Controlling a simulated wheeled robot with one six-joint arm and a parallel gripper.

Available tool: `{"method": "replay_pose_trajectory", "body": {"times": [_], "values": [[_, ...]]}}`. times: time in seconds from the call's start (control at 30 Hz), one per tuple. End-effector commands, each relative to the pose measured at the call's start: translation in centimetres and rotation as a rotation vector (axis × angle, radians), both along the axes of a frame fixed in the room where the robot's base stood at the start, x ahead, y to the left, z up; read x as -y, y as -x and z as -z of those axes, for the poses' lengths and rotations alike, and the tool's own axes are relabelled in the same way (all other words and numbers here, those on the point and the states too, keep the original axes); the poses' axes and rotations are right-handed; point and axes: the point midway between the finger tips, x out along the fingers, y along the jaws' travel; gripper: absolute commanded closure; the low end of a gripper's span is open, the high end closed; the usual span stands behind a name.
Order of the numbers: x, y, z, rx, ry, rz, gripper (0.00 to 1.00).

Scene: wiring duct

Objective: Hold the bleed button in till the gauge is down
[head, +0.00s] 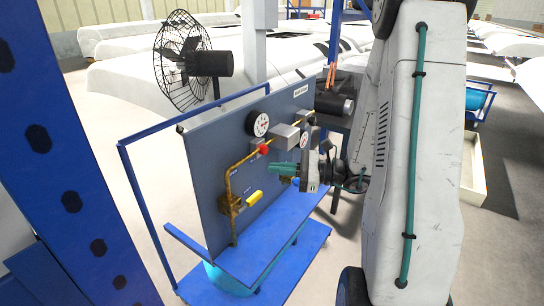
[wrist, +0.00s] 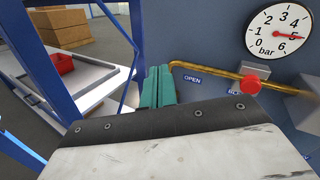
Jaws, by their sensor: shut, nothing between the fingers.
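The red bleed button (head: 264,149) sits on a block on the grey-blue panel. It also shows in the wrist view (wrist: 250,84), above a label that is partly hidden. The round white gauge (head: 257,123) is just above it; in the wrist view (wrist: 279,33) its red needle points at about 5 bar. My gripper (head: 270,167) has teal fingers, shut together and empty, in front of the panel and a little below the button in the head view. In the wrist view the fingers (wrist: 158,74) are left of the button and apart from it.
A brass pipe (wrist: 200,67) runs along the panel to the button's block. A yellow valve handle (head: 253,197) is lower on the panel. A second gauge (head: 304,140) is partly hidden by my arm. The panel stands on a blue cart (head: 305,250). A black fan (head: 185,62) stands behind.

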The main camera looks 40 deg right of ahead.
Motion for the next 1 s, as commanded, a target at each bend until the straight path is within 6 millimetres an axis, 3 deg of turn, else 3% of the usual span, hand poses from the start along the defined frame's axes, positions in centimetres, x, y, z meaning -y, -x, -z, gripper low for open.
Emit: {"method": "replay_pose_trajectory", "body": {"times": [0.03,0.1,0.2,0.3,0.43,0.77,1.0], "values": [[2.6,-0.3,1.7,-0.017,-0.066,0.103,1.0],[5.7,-0.6,3.4,-0.027,-0.137,0.229,1.0],[9.2,-0.4,5.5,-0.036,-0.208,0.366,1.0],[11.2,-0.1,6.7,-0.039,-0.246,0.448,1.0],[12.1,0.0,7.3,-0.041,-0.263,0.487,1.0],[12.0,-0.2,7.3,-0.041,-0.263,0.485,1.0],[10.9,-2.9,6.9,-0.04,-0.262,0.479,1.0]]}}
